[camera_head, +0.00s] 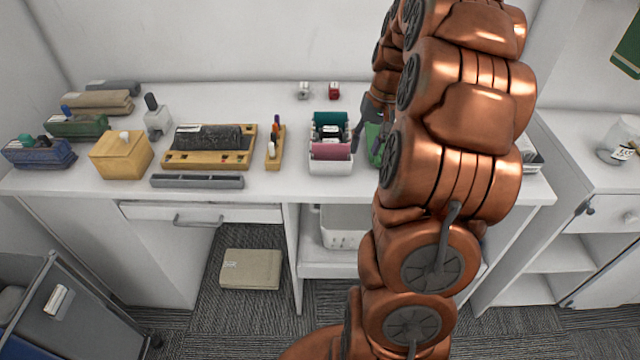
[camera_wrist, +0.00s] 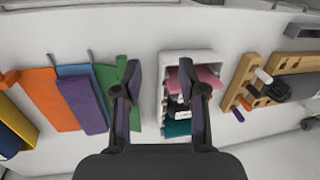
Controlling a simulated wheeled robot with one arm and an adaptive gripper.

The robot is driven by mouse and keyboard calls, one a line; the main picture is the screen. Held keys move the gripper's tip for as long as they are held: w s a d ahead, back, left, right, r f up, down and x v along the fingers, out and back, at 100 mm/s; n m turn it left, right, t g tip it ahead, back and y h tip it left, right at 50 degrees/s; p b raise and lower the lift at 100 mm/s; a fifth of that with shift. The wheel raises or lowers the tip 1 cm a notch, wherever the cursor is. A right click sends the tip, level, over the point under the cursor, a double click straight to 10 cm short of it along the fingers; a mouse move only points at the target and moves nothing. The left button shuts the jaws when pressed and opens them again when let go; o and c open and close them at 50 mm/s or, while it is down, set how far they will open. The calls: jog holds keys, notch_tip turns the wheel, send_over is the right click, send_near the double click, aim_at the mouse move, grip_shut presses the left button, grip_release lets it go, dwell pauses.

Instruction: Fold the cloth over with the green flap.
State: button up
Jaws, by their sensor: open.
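A green cloth piece (camera_wrist: 106,78) lies on the white desk in the wrist view, at the right end of a row of coloured pieces. My left-hand finger partly covers its right edge; I cannot tell whether they touch. In the head view a bit of green (camera_head: 374,142) shows beside my arm, which hides the rest. My gripper (camera_wrist: 161,92) is open, its fingers apart and nothing held between them. A blue and purple piece (camera_wrist: 82,100) and an orange piece (camera_wrist: 50,98) lie to the left of the green one.
A white tray (camera_head: 330,168) with green and pink rolls stands beside the green piece, seen between my fingers. A wooden holder with pens (camera_head: 275,150), a wooden rack (camera_head: 208,160) and a yellow box (camera_head: 121,157) stand further left. The desk's back strip is mostly clear.

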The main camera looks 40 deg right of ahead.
jog(key=s+a+n+g+b, duration=0.1)
jog(key=s+a+n+b, duration=0.1)
jog(key=a, duration=1.4)
jog(key=shift+s+a+r+n, duration=0.3)
jog(key=shift+s+n, duration=0.2)
jog(key=shift+s, duration=0.8)
jog(key=shift+c, duration=0.3)
